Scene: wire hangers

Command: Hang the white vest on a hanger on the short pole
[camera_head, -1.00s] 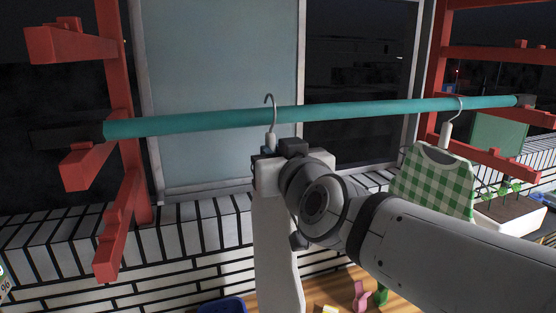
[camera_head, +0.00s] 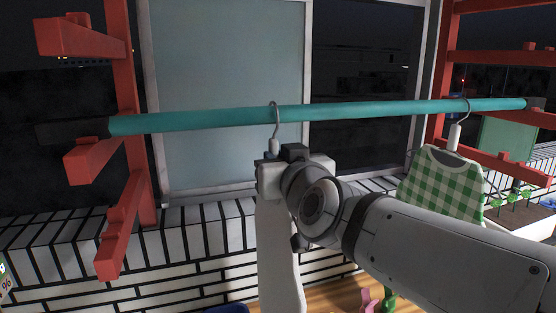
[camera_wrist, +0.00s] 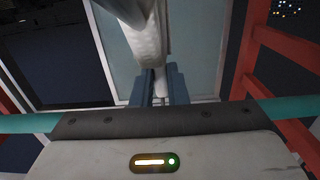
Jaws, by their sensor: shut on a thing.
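My gripper (camera_head: 272,160) is shut on the neck of a wire hanger (camera_head: 275,130). The white vest (camera_head: 279,260) hangs down below my gripper, partly hidden behind it and my wrist. The hanger's hook rises in front of the short teal pole (camera_head: 205,121), and its top shows just above the pole. I cannot tell whether the hook rests on the pole. In the wrist view, my two blue fingers (camera_wrist: 158,85) close around the white hanger neck, with the white vest (camera_wrist: 146,40) above them. The teal pole (camera_wrist: 28,124) shows there at both sides.
A green checkered garment (camera_head: 440,180) hangs on another hanger at the pole's right. Red racks stand left (camera_head: 125,190) and right (camera_head: 485,57). A glass window (camera_head: 225,60) and a black-and-white tiled wall (camera_head: 120,290) lie behind. The pole's left stretch is clear.

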